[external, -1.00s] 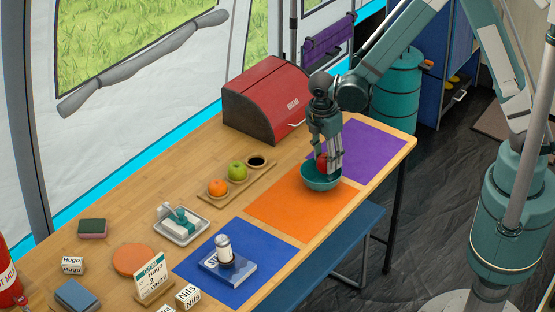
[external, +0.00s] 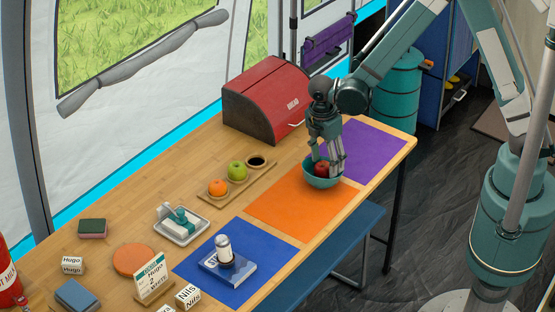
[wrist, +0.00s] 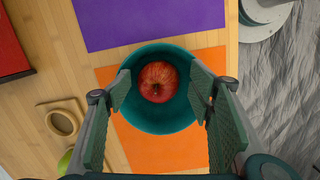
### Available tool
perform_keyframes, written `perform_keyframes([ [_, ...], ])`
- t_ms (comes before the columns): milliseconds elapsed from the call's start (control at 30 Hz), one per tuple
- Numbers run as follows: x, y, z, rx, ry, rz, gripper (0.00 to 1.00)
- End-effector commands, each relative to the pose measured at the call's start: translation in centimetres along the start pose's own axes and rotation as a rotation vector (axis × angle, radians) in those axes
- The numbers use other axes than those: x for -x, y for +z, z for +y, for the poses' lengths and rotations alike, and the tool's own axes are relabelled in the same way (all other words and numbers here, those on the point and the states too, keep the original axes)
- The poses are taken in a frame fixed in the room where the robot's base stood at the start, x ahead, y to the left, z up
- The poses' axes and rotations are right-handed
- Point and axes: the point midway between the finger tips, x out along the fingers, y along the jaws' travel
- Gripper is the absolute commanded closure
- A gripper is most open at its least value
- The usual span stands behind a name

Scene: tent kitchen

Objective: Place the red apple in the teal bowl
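The red apple (external: 322,169) lies inside the teal bowl (external: 318,183), which stands at the far edge of the orange mat. In the wrist view the apple (wrist: 158,82) rests in the bowl (wrist: 160,118), with the bowl's wall visible around it. My gripper (external: 328,163) is just above the bowl. In the wrist view my gripper (wrist: 160,95) has its fingers spread wide to either side, apart from the apple, with nothing between them held.
A red bread box (external: 265,98) stands behind my gripper. The orange mat (external: 290,208) is otherwise clear, as is the purple mat (external: 372,150).

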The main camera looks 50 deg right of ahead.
Motion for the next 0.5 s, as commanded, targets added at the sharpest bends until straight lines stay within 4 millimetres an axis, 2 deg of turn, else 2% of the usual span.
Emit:
perform_keyframes([
  [500,0.71,0.10,0.01,0.000,0.000,0.000,0.46],
])
